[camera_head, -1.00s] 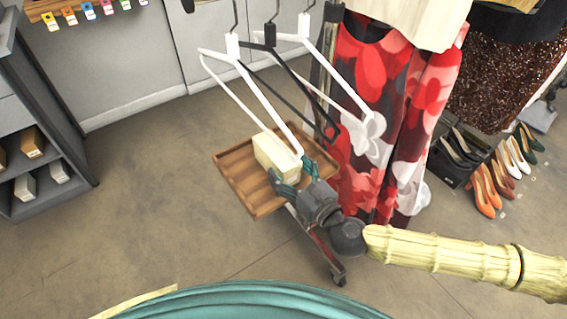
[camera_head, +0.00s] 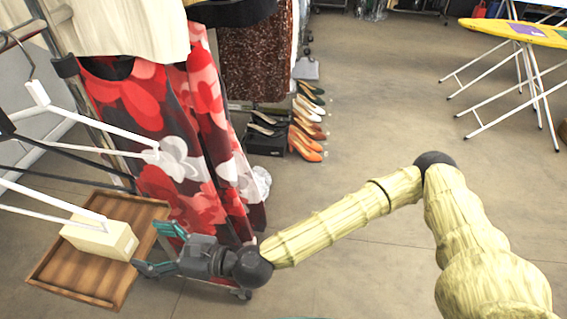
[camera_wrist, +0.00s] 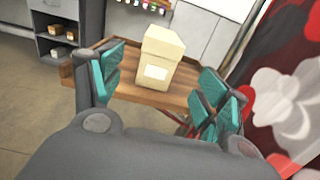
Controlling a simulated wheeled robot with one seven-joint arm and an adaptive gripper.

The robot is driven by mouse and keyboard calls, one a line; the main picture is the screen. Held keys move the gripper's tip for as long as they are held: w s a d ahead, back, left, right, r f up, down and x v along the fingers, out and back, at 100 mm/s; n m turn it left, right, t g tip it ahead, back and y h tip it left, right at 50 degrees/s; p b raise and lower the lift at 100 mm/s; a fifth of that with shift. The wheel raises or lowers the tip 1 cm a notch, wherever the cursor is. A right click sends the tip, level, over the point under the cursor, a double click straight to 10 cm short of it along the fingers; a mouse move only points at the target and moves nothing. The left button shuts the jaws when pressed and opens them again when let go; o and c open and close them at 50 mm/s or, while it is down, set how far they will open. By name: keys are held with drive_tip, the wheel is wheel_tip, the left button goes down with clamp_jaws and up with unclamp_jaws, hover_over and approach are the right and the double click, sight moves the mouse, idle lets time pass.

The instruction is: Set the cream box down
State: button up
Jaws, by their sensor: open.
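The cream box (camera_head: 98,238) rests on a brown wooden tray (camera_head: 75,281) at the lower left of the head view. A white hanger arm crosses in front of part of it. In the wrist view the cream box (camera_wrist: 161,57) stands on the wooden tray (camera_wrist: 150,94), with a pale label on its near face. My gripper (camera_head: 150,248) is open, its teal-padded fingers spread just right of the box and apart from it. In the wrist view my gripper (camera_wrist: 163,94) shows an empty gap between its fingers, with the box beyond.
White hangers (camera_head: 95,130) and a dark one hang over the tray. A red floral garment (camera_head: 185,130) hangs beside it. Several pairs of shoes (camera_head: 308,130) stand on the floor farther back. An ironing board (camera_head: 520,32) stands at upper right. The middle floor is clear.

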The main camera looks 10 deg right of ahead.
drive_tip(key=s+f+n+g+h, duration=0.3)
drive_tip(key=s+f+n+g, duration=0.3)
drive_tip(key=s+f, duration=0.65)
drive_tip(key=s+d+f+n+g+h, duration=0.1)
drive_tip(key=s+d+f+n+h, duration=0.15)
drive_tip(key=d+f, duration=0.2)
drive_tip(key=s+d+f+n+h, duration=0.1)
drive_tip(key=s+d+f+n, duration=0.3)
drive_tip(key=f, duration=0.2)
drive_tip(key=w+d+f+n+h, duration=0.1)
drive_tip(key=d+f+n+h, duration=0.1)
drive_tip(key=d, duration=0.9)
drive_tip(key=w+d+f+n+h, duration=0.1)
drive_tip(key=d+f+n+h, duration=0.2)
drive_tip(key=d, duration=0.8)
drive_tip(key=w+d+f+n+h, duration=0.1)
drive_tip(key=d+f+n+h, duration=0.2)
drive_tip(key=d, duration=0.8)
drive_tip(key=shift+d+n+h, duration=0.35)
drive_tip(key=shift+n+h, duration=0.5)
drive_tip(key=shift+h, duration=0.2)
drive_tip(key=shift+f, duration=0.1)
